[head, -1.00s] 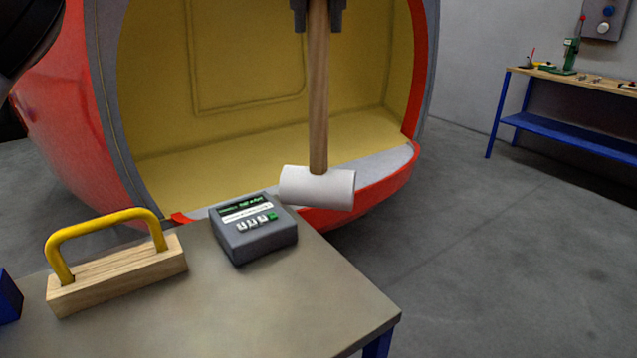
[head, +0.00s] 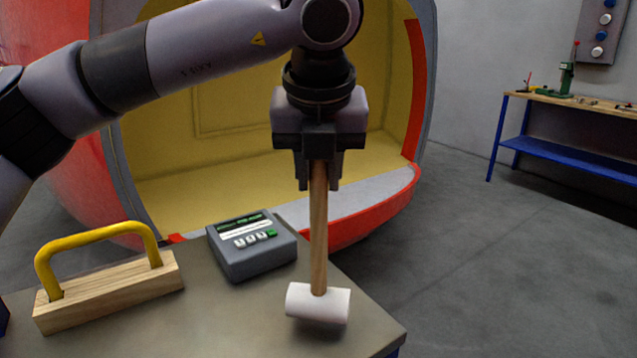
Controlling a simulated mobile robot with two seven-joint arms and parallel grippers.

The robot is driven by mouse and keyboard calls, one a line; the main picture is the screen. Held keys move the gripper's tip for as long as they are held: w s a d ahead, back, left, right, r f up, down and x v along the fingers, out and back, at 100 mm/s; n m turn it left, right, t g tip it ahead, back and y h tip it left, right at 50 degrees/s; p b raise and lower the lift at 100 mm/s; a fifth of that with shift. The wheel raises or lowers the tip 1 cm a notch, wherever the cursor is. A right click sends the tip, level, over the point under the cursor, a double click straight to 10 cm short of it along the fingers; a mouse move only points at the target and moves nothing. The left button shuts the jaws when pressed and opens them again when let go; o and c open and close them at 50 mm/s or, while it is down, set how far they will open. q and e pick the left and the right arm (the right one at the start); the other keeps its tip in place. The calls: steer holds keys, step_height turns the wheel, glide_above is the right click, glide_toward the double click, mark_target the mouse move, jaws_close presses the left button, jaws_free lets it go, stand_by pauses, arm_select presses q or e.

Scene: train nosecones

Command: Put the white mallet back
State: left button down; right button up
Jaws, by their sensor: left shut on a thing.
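The white mallet (head: 318,304) has a white cylindrical head and a wooden handle. It hangs head down, handle upright, at the right part of the grey table (head: 230,325). My left gripper (head: 318,184) is shut on the upper end of the handle. The head shows low over the table, near its right edge; I cannot tell for sure whether it touches the top. My right gripper is not in view.
A grey device with buttons (head: 252,246) stands left of the mallet. A wooden block with a yellow handle (head: 108,290) is at the left. A large red nosecone with yellow inside (head: 160,155) stands behind. A blue workbench (head: 570,152) is far right.

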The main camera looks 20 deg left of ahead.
arm_select(q)
steer(key=shift+f, duration=0.75)
steer(key=shift+f, duration=0.2)
steer(key=c, duration=0.9)
jaws_free()
steer(key=shift+o, duration=0.2)
steer(key=shift+r, duration=0.1)
steer(key=shift+r, duration=0.2)
steer(key=v, duration=1.1)
steer(key=shift+r, duration=0.35)
